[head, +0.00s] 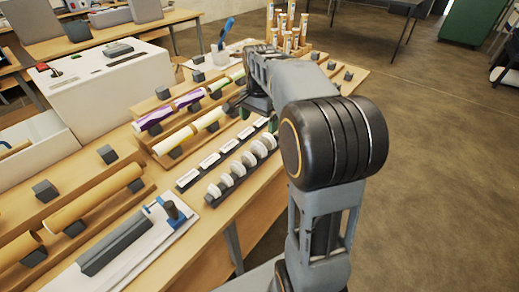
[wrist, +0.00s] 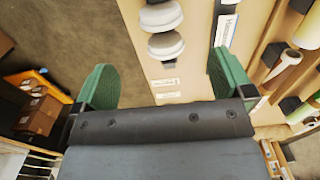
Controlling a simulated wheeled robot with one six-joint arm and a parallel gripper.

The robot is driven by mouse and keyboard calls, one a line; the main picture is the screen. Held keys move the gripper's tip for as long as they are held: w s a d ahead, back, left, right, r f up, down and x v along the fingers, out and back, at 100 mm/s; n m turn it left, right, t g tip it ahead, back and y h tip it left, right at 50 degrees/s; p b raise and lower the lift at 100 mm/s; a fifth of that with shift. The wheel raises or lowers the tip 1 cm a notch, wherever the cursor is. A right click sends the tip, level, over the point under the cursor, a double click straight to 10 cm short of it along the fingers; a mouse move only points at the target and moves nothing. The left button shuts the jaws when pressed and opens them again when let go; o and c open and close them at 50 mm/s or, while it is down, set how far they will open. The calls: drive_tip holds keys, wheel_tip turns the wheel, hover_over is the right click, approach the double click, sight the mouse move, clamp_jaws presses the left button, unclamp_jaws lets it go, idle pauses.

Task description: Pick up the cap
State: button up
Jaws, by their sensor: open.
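Several white round caps (head: 239,169) stand in a row on a dark rack near the front edge of the wooden table. Two of them show in the wrist view, a nearer white cap (wrist: 166,45) and another beyond it at the top edge. I cannot tell which one is the task's cap. My gripper (wrist: 164,82) is open, with green pads apart and nothing between them. The nearer cap lies beyond the fingertips in the picture, roughly between them. In the head view my arm partly hides the gripper at the far end of the row.
A dark strip with white labels (head: 210,160) runs beside the caps. Purple, yellow and green rolls (head: 170,109) lie on wooden racks behind. A white machine (head: 97,88) stands at the left. A paper trimmer (head: 118,246) lies in front. Open floor is at the right.

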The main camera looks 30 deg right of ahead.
sight(259, 149)
wheel_tip(259, 149, down, 12)
drive_tip(key=shift+f, duration=0.2)
idle(0.5)
drive_tip(key=shift+c, duration=0.2)
drive_tip(key=c, duration=1)
drive_tip(key=shift+o, duration=0.2)
drive_tip(key=shift+w+r, duration=0.1)
drive_tip(key=shift+r, duration=0.05)
